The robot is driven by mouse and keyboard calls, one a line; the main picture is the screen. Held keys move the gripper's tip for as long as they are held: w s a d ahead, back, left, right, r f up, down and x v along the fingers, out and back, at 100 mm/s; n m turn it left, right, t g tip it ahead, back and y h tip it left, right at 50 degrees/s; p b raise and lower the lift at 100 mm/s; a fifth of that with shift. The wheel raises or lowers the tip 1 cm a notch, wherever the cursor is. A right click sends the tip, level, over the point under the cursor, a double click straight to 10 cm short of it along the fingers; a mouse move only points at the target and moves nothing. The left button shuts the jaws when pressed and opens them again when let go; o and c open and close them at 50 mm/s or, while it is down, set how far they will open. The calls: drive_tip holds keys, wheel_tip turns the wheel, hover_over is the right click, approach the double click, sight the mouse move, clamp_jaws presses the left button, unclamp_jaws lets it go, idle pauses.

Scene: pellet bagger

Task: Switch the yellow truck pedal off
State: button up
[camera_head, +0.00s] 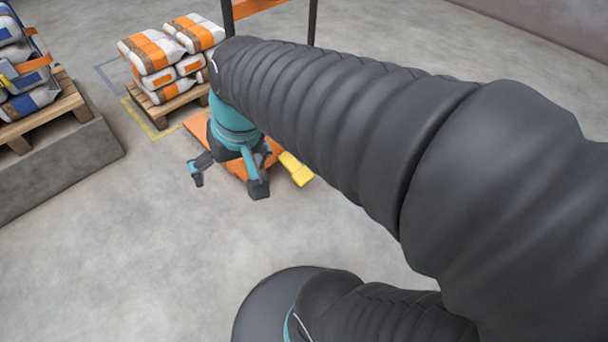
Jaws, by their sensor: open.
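The yellow pedal (297,170) sticks out at the right front of the orange truck (195,127), low near the floor. Its outer end shows; part of its inner end is close to or behind my gripper and arm. My gripper (228,184) is open and empty, in front of the truck and to the left of the pedal. Its two fingers point down and are spread apart. I cannot tell from this view how high the gripper is above the floor. My dark sleeved arm hides much of the truck and what lies behind it.
A pallet (172,112) with white and orange bags (165,50) stands behind the truck. A concrete block (70,165) on the left carries another loaded pallet (45,108). Dark upright posts (312,22) with an orange bar rise at the back. The grey floor (130,265) in front is clear.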

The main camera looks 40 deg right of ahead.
drive_tip(key=w+d+f+m+g+y+b, duration=0.1)
drive_tip(key=w+d+f+m+y, duration=0.2)
drive_tip(key=w+f, duration=0.35)
drive_tip(key=w+d+f+m+g+y+b, duration=0.1)
drive_tip(key=w+d+f+m+y+b, duration=0.1)
drive_tip(key=w+f+m+y, duration=0.4)
drive_tip(key=w+d+f+m+t+y+b, duration=0.1)
drive_tip(key=w+d+f+m+t, duration=0.5)
drive_tip(key=w+d+f, duration=0.5)
drive_tip(key=m+t+h+b, duration=0.3)
drive_tip(key=m+t+h, duration=0.7)
drive_tip(key=m, duration=0.8)
approach(301, 176)
drive_tip(key=shift+s+d+f, duration=0.3)
drive_tip(key=shift+s+f, duration=0.15)
drive_tip(key=shift+s, duration=0.15)
drive_tip(key=shift+s+d+f, duration=0.25)
drive_tip(key=shift+s+f, duration=0.15)
drive_tip(key=shift+s, duration=0.15)
drive_tip(key=shift+f, duration=0.2)
drive_tip(key=w, duration=0.9)
drive_tip(key=w+a+b, duration=0.1)
drive_tip(key=w, duration=0.3)
drive_tip(key=shift+w, duration=0.25)
